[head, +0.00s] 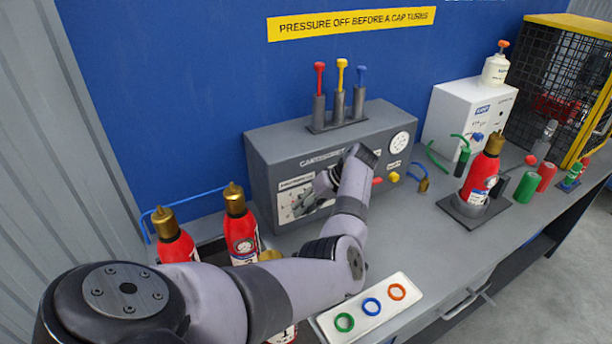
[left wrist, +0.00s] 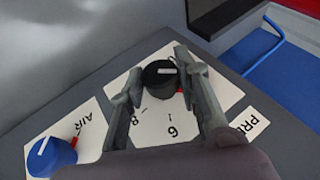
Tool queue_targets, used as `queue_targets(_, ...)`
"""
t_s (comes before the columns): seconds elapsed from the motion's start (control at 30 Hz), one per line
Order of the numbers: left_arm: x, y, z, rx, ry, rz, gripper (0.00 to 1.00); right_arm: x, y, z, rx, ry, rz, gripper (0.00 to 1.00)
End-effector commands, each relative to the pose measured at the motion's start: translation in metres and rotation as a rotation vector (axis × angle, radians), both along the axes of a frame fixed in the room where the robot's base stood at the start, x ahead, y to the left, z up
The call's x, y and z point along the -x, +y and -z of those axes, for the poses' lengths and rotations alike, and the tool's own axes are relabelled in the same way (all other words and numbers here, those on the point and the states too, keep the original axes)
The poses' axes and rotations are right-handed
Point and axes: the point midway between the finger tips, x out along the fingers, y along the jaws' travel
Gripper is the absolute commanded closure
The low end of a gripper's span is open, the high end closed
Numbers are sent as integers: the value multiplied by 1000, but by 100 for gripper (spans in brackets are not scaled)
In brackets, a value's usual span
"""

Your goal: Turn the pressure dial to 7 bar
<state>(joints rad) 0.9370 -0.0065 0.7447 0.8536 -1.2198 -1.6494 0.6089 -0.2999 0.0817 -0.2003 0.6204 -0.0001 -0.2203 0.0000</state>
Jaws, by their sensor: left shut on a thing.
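The pressure dial is a black knob (left wrist: 160,82) with a white pointer line, on a white plate where the numbers 8 and 6 show. In the left wrist view my left gripper (left wrist: 157,76) has one finger on each side of the knob and is shut on it. The other numbers are hidden or too small to read. In the head view my left gripper (head: 312,195) is at the front of the grey console (head: 265,165), and it and my arm largely hide the dial. My right gripper is not in view.
A blue knob (left wrist: 56,153) marked AIR sits beside the dial plate. A round gauge (head: 402,142) is at the console's right. A white tray (head: 326,324) with coloured rings lies in front.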

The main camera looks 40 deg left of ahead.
Motion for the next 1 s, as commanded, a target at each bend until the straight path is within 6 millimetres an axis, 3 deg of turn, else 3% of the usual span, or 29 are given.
queue_targets(0.33, 0, 0, 0, 0, -2, 1, 49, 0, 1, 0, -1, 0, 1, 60)
queue_targets(0.67, -2, -2, -3, 0, -2, 1, 49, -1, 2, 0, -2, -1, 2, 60)
queue_targets(1.0, -22, -31, -51, 1, -5, 3, 49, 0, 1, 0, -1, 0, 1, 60)
